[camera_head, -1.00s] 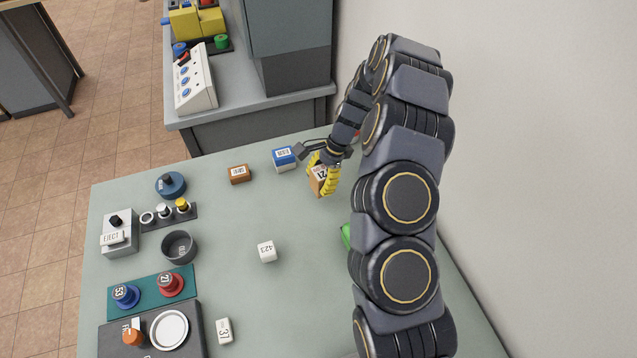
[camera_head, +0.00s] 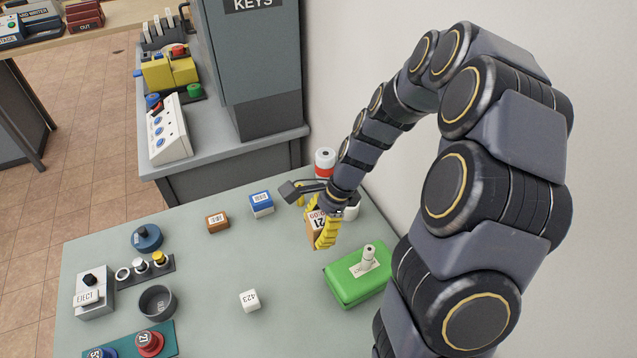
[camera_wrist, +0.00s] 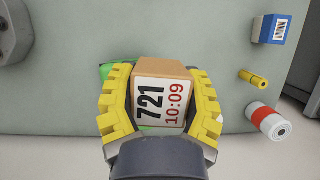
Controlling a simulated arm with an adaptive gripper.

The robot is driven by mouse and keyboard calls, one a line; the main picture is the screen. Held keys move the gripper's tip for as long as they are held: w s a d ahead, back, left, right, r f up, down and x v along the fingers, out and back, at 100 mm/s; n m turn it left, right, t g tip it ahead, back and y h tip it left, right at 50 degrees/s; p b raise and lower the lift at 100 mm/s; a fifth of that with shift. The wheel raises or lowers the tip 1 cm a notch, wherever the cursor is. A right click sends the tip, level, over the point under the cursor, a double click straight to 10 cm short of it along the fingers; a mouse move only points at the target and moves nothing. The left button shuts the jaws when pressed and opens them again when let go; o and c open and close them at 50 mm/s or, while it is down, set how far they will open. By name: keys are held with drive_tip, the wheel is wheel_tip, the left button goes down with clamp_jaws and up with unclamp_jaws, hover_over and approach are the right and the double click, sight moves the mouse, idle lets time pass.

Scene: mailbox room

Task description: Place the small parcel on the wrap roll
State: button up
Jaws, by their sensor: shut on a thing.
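A small brown parcel (camera_head: 313,228) with a white label is held in my gripper (camera_head: 321,229), raised over the grey-green table. In the wrist view the parcel (camera_wrist: 168,72) sits between the yellow fingers of my gripper (camera_wrist: 160,103), which press on its two sides; its label reads 721 and 10:09. A white roll with a red band (camera_head: 325,160), probably the wrap roll, stands upright at the table's back right, behind my gripper. It also shows at the right of the wrist view (camera_wrist: 268,122), apart from the parcel.
A green box (camera_head: 345,288) with a white handled piece on top lies right of my gripper. A blue-and-white box (camera_head: 261,205), a brown box (camera_head: 217,222) and a white cube (camera_head: 249,300) stand on the table. A grey cabinet (camera_head: 250,70) and the wall bound the back and right.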

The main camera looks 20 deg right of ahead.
drive_tip(key=w+d+r+m+t+h, duration=0.1)
drive_tip(key=w+d+r+m+t, duration=0.1)
drive_tip(key=w+d+r+m, duration=0.35)
drive_tip(key=w+d+r+m+t+h, duration=0.2)
drive_tip(key=w+d+r+m, duration=0.15)
drive_tip(key=w+m, duration=0.45)
drive_tip(key=n, duration=0.1)
hover_over(323, 152)
drive_tip(key=s, duration=0.1)
wheel_tip(323, 152, down, 9)
drive_tip(key=shift+s+a+r, duration=0.1)
drive_tip(key=shift+s, duration=0.05)
drive_tip(key=shift+w+d+f, duration=0.2)
drive_tip(key=shift+w+f, duration=0.45)
drive_tip(key=shift+f, duration=1.65)
drive_tip(key=o, duration=1.1)
drive_tip(key=shift+f, duration=0.1)
